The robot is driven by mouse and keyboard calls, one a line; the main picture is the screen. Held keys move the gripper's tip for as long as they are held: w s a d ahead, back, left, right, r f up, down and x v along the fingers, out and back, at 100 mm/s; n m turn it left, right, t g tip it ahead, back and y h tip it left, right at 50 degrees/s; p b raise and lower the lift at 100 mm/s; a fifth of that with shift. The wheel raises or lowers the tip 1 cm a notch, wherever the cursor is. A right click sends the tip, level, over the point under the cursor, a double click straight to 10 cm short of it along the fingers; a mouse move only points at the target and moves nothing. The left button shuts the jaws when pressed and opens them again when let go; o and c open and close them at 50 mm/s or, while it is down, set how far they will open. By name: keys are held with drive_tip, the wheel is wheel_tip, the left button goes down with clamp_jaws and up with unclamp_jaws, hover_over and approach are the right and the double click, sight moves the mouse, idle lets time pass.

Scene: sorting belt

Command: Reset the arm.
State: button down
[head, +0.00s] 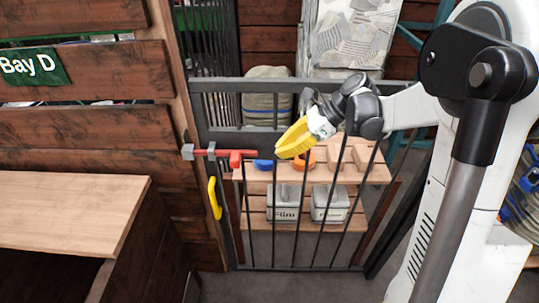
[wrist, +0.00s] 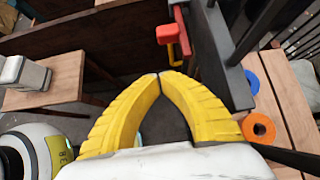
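My arm (head: 405,105) reaches in from the right in the head view, bent, with its wrist in front of a dark barred gate. My gripper (head: 279,155) has yellow ribbed fingers that point down and left. In the wrist view the two fingertips of my gripper (wrist: 158,76) meet, with only dark floor showing between the fingers. It is shut and holds nothing. No contact with the gate shows.
The barred gate (head: 222,136) has a red latch (head: 236,159) and a yellow handle (head: 214,198). Beyond it, a wooden shelf (head: 375,172) bears a blue roll (head: 263,164), an orange roll (head: 305,160) and grey boxes (head: 283,201). A wooden table (head: 70,210) stands at left.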

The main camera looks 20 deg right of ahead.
drive_tip(key=shift+s+d+r, duration=0.1)
drive_tip(key=shift+d+r, duration=0.2)
drive_tip(key=shift+r, duration=0.1)
drive_tip(key=s+a+f+n+t+h+b, duration=0.1)
drive_tip(key=s+n+h, duration=0.3)
drive_tip(key=s+n, duration=0.5)
drive_tip(key=s+a+f+n+t+h+b, duration=0.1)
drive_tip(key=s+n+t+h+b, duration=0.2)
drive_tip(key=s+n, duration=0.7)
drive_tip(key=shift+s+f+n+h+b, duration=0.15)
drive_tip(key=shift+f+n+h+b, duration=0.1)
drive_tip(key=shift+n+h+b, duration=0.75)
drive_tip(key=shift+a, duration=0.1)
